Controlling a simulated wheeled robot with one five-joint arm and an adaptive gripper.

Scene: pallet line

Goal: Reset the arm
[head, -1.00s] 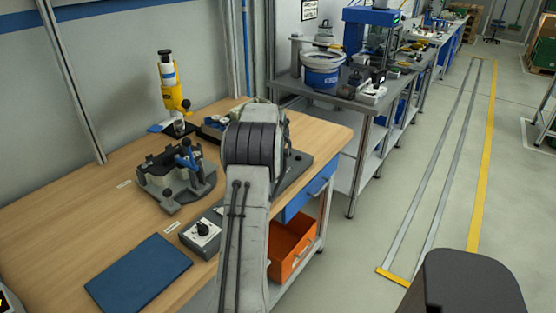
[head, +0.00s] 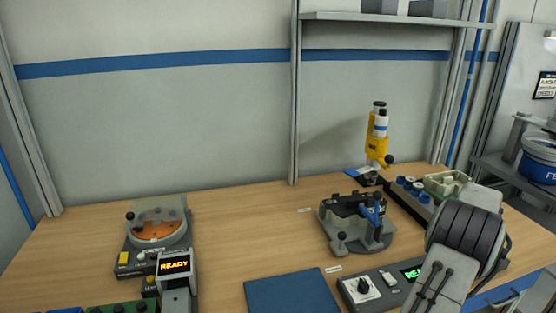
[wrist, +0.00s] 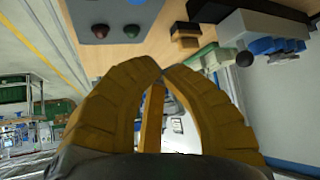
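My arm (head: 462,240) shows at the right of the head view as a grey link with a dark ribbed joint, over the right end of the workbench (head: 240,235). My gripper (wrist: 163,70) is out of sight in the head view. In the wrist view its two yellow ribbed fingers come together at the tips. It looks shut, and I see nothing held between the fingertips. The wrist picture is strongly tilted.
On the bench are a round orange-topped device (head: 157,232) beside a READY display (head: 174,266), a blue mat (head: 290,292), a black clamp fixture (head: 358,222) and a yellow tool on a stand (head: 377,140). A button box (wrist: 112,20) shows in the wrist view.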

